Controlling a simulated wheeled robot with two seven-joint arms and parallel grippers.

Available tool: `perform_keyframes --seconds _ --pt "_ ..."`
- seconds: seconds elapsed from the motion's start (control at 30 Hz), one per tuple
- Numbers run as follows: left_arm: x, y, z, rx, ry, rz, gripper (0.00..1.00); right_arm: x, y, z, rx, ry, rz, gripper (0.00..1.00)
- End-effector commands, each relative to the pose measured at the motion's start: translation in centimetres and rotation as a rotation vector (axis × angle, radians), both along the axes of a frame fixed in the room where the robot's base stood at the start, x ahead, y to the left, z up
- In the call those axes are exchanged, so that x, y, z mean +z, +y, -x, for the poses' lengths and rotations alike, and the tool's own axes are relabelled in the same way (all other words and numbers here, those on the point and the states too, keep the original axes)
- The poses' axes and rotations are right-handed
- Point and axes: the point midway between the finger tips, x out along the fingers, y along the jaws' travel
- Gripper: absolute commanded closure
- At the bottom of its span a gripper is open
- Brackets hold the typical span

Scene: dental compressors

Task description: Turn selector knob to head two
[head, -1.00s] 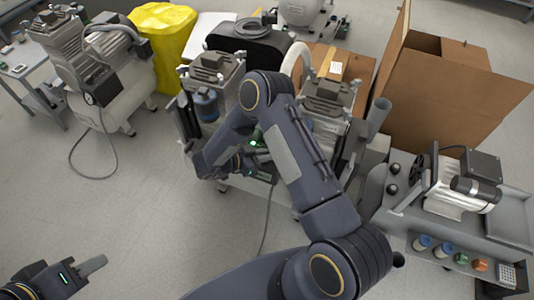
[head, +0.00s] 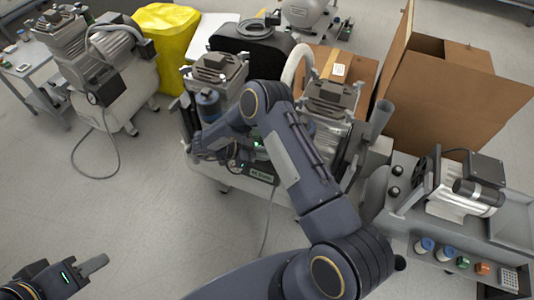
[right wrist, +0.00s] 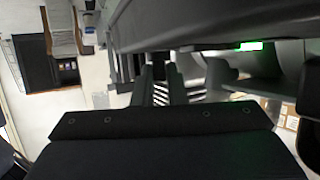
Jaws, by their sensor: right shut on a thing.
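The twin-head dental compressor (head: 234,180) stands mid-picture in the head view, with a metal pump head (head: 218,68) on the left and another (head: 331,97) on the right. My right arm reaches across its front. My right gripper (head: 200,147) is at the left part of that front, mostly hidden by its own wrist. In the right wrist view its two fingers (right wrist: 160,86) are close together at a small dark part. This part appears to be the selector knob, but its shape and pointer are hidden. My left gripper (head: 94,265) hangs over bare floor, seen side-on, apparently empty.
Another compressor (head: 112,70) with a trailing cord stands at left, near a yellow-covered object (head: 166,45). An open cardboard box (head: 450,95) is behind right. A grey workbench (head: 405,222) with a motor and small jars stands at right. The front floor is clear.

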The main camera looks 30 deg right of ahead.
Motion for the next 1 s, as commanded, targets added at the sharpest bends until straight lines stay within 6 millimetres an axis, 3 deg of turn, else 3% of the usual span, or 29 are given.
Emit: perform_keyframes --seconds 0.13,0.17,0.33,0.67,1.0 --pt "0.0 0.0 0.0 0.0 0.0 0.0 0.64 0.1 -0.3 0.0 -0.001 0.0 0.008 1.0" --pt "0.0 0.0 0.0 0.0 0.0 0.0 0.64 0.1 -0.3 0.0 -0.001 0.0 0.008 0.87" --pt "0.0 0.0 0.0 0.0 0.0 0.0 0.64 0.1 -0.2 0.0 -0.001 0.0 0.005 0.66" --pt "0.1 0.0 0.0 0.0 0.0 0.0 0.64 0.2 0.3 -0.1 0.002 0.0 0.002 0.66" --pt "0.5 0.0 0.0 0.0 0.0 0.0 0.64 2.2 4.9 -1.9 0.001 -0.002 0.003 0.66"
